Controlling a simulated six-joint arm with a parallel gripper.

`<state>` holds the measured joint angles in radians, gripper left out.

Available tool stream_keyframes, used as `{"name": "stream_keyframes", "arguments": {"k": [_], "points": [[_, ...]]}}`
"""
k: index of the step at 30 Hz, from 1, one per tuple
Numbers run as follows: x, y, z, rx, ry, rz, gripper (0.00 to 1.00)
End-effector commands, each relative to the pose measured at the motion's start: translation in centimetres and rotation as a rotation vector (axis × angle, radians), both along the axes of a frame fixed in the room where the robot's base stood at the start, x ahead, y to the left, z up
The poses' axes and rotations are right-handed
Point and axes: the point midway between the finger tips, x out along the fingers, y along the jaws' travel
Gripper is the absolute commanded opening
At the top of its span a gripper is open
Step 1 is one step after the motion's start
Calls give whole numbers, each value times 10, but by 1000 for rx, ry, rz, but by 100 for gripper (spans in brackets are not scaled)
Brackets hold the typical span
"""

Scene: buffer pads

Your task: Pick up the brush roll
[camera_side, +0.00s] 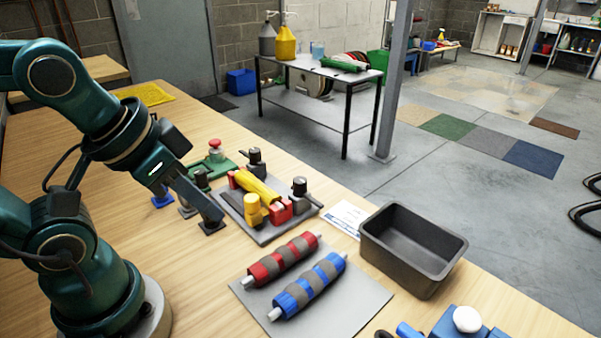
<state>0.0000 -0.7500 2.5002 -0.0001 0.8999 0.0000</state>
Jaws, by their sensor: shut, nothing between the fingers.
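Two striped rolls lie side by side on a grey mat (350,312) on the wooden bench. One is a red and grey roll (283,259), the other a blue and grey roll (309,287); both have pale shaft ends. A yellow roll (257,187) lies between red blocks in a fixture behind them. I cannot tell which one is the brush roll. My gripper (211,226) is shut and empty, pointing down to the left of the fixture and behind the striped rolls, apart from them.
The fixture's grey plate (268,234) carries black clamps and a yellow knob close to my gripper. An empty dark bin (414,247) stands to the right of the mat. A blue device (462,322) is at the front right. Bare bench lies left of the mat.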

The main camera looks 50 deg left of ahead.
Motion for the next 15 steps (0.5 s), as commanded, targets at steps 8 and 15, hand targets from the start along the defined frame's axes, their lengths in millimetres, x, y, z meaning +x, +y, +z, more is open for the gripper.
{"name": "stream_keyframes", "arguments": {"k": [8, 15], "points": [[0, 0, 0, 0, 0, 0, 73], [0, 0, 0, 0, 0, 0, 79]]}}
